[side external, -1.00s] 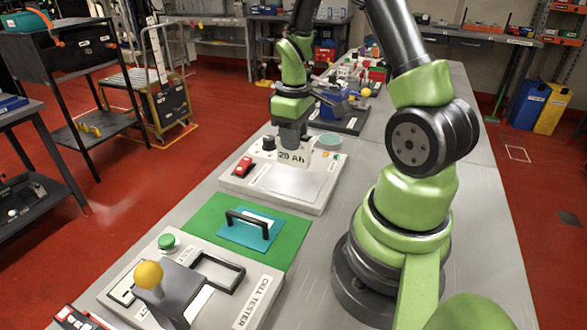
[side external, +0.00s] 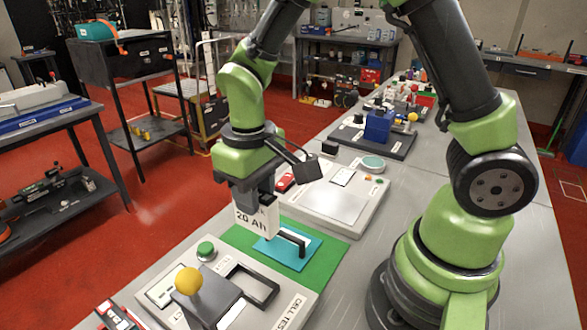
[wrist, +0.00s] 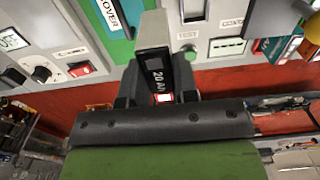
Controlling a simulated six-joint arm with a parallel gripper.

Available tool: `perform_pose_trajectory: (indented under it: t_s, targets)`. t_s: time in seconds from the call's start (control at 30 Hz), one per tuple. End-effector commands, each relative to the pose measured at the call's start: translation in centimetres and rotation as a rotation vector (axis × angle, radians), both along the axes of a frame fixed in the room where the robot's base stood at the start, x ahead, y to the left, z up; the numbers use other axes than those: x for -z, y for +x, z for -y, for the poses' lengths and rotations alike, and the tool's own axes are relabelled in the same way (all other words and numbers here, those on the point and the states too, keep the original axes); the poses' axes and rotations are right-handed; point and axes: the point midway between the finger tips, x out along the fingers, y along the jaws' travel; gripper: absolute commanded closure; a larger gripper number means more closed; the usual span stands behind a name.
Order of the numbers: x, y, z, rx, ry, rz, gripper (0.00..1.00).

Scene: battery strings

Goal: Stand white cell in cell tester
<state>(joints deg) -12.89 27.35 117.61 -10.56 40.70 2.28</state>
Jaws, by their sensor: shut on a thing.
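The white cell (side external: 250,221), labelled 20 Ah, is upright in my gripper (side external: 256,193). My gripper is shut on its upper part and holds it above the green mat, short of the tester. In the wrist view the cell (wrist: 155,69) sits between the fingers of my gripper (wrist: 158,95). The cell tester (side external: 289,309) is a grey box at the near edge. It has a black-rimmed rectangular socket (side external: 272,293), a green button (side external: 206,249) and a yellow ball-topped lever (side external: 188,281). The socket looks empty.
A teal cover (side external: 297,252) with a black handle lies on the green mat (side external: 325,250), close to the cell. Beyond it stands a grey instrument (side external: 355,205) with a flat plate. A blue device (side external: 378,125) is farther back. A red meter (side external: 116,316) lies left of the tester.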

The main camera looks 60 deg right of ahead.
Motion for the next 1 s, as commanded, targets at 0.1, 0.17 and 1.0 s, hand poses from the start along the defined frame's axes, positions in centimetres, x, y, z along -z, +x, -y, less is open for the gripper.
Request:
perform_pose_trajectory:
  t_s: [0.1,0.17,1.0]
  targets:
    - [-0.5,-1.0,-3.2,-0.008,0.001,0.002,0.96]
    - [-0.6,-1.3,-4.2,-0.005,0.001,0.002,0.96]
    - [1.5,-2.0,-5.3,0.003,-0.001,-0.003,0.96]
